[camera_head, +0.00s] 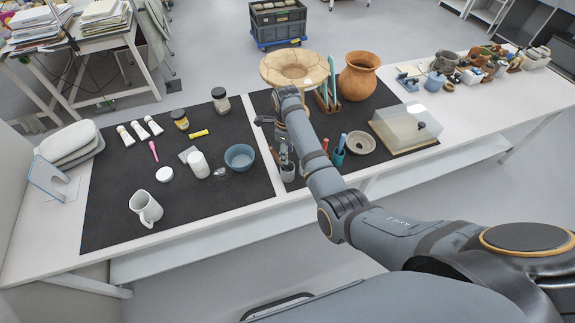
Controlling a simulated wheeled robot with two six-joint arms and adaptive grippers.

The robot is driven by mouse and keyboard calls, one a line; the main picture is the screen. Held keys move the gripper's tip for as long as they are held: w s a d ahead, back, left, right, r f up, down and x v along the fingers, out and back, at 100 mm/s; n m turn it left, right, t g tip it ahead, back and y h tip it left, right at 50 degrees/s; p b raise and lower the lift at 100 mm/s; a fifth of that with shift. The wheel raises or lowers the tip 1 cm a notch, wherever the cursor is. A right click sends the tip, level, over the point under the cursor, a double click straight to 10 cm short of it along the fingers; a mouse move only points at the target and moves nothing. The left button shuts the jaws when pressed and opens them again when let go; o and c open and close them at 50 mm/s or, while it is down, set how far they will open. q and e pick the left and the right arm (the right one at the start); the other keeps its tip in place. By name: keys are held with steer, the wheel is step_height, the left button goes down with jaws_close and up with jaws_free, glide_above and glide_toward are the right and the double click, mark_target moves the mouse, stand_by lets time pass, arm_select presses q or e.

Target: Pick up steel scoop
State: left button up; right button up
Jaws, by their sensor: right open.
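A small shiny metallic piece (221,173) lies on the dark mat between a white jar (198,165) and a blue bowl (240,157). It may be the steel scoop, but it is too small to tell. My right gripper (282,155) points down over the strip between the two dark mats, right of the blue bowl. My left gripper is out of view.
A reassembled pale bowl (294,68), a terracotta pot (359,76), a clear box (405,126) and a shallow dish (361,142) stand on the right mat.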

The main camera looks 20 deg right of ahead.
steer(key=shift+w+d+f, duration=0.1)
steer(key=shift+f, duration=1)
steer(key=shift+w+d+f, duration=0.1)
steer(key=shift+f, duration=0.95)
steer(key=shift+f+p, duration=0.25)
steer(key=shift+p, duration=0.05)
steer(key=shift+c, duration=0.2)
jaws_close()
steer(key=o, duration=0.9)
jaws_free()
step_height(320, 180, up, 12)
steer(key=shift+r, duration=0.1)
